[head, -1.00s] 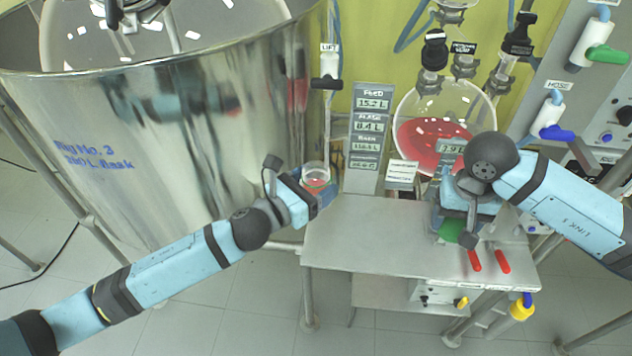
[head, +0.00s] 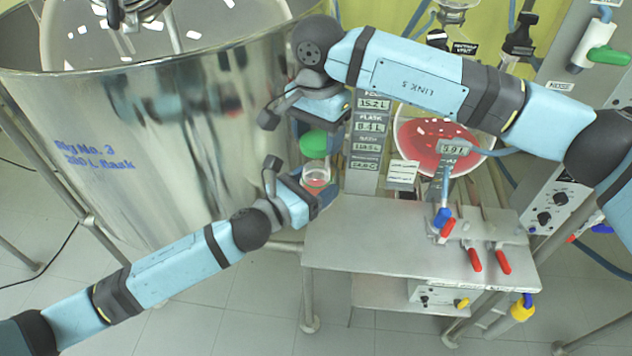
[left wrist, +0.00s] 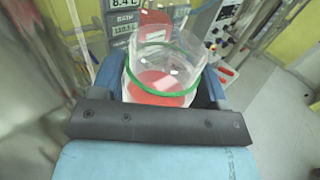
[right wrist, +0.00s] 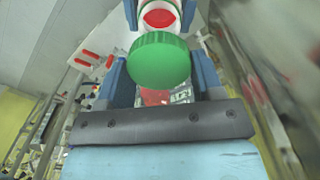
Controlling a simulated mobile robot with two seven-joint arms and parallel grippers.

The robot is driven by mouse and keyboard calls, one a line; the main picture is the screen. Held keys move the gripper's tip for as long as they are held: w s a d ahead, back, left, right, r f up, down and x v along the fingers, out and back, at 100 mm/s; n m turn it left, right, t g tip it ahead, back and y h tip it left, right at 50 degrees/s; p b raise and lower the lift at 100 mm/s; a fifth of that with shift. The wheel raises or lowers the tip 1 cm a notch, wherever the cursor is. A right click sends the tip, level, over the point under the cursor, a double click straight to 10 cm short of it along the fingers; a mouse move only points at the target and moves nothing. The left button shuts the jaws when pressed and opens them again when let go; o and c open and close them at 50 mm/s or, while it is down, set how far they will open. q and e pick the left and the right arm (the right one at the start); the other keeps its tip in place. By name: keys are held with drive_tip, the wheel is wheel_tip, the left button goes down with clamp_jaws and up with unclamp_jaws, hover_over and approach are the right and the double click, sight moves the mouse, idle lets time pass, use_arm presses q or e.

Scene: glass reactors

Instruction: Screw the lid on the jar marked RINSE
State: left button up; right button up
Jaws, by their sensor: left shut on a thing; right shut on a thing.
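My left gripper (head: 316,194) is shut on the jar, fingers on either side. The green lid (head: 314,144) is in my right gripper (head: 318,126), which is shut on it, just above the jar in the head view. In the right wrist view the lid (right wrist: 158,60) is between the fingers and the jar's mouth (right wrist: 158,14) shows beyond it, apparently apart.
A large steel vessel (head: 150,160) stands close on the left. The display column (head: 362,180) rises right behind the jar. The bench (head: 370,235) has a clear middle; red-handled valves (head: 474,260) are at its right. A round flask (head: 425,145) with red liquid is behind.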

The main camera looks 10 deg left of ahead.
sight(318, 162)
drive_tip(key=shift+f, duration=0.1)
idle(0.3)
drive_tip(key=shift+f, duration=1.9)
drive_tip(key=shift+f, duration=0.85)
drive_tip(key=shift+f, duration=0.5)
